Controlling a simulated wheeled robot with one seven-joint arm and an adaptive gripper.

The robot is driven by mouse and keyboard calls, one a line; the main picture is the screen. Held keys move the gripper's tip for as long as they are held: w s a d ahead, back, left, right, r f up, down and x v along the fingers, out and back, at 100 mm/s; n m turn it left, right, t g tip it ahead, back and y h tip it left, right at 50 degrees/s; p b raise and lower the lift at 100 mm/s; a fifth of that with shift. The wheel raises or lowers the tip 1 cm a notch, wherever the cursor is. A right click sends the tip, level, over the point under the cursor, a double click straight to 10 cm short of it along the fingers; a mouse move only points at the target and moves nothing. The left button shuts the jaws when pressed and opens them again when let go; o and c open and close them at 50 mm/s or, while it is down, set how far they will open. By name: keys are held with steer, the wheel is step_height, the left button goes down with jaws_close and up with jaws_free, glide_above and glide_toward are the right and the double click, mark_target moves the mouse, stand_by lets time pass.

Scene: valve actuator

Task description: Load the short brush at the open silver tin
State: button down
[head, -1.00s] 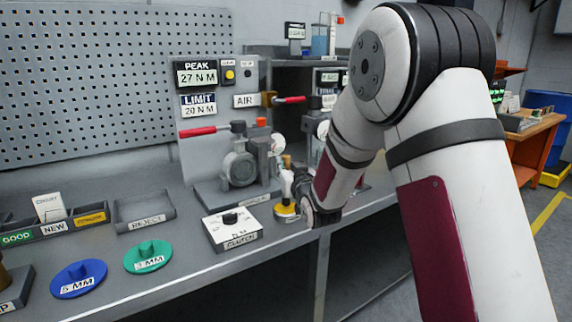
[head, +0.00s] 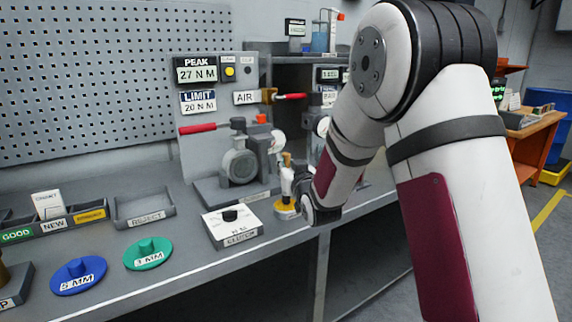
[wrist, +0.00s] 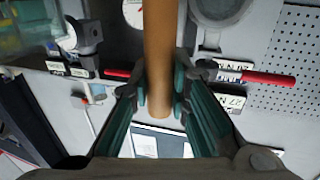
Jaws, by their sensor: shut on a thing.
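My gripper (wrist: 160,98) is shut on a brown wooden handle, which I take to be the short brush (wrist: 159,60). In the wrist view the handle runs between the two green-lined fingers. In the head view my gripper (head: 290,184) is at the bench's front edge, and the top of the handle (head: 287,159) stands upright above it. A small round yellow and pale pot (head: 287,209) sits just below my gripper. I cannot tell whether this is the silver tin. The brush's bristles are hidden, and contact with the pot is unclear.
A white clutch box (head: 232,226) stands close left of the pot. Behind it is a grey valve fixture (head: 240,165) with a red lever (head: 205,130). Green (head: 148,254) and blue (head: 79,275) discs and a reject tray (head: 145,210) lie further left.

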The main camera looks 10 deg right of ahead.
steer(key=shift+s+f+b, duration=0.1)
steer(key=shift+f+b, duration=0.5)
stand_by(2.1)
steer(key=shift+r, duration=0.1)
steer(key=shift+r+p, duration=1.35)
steer(key=shift+r, duration=2.3)
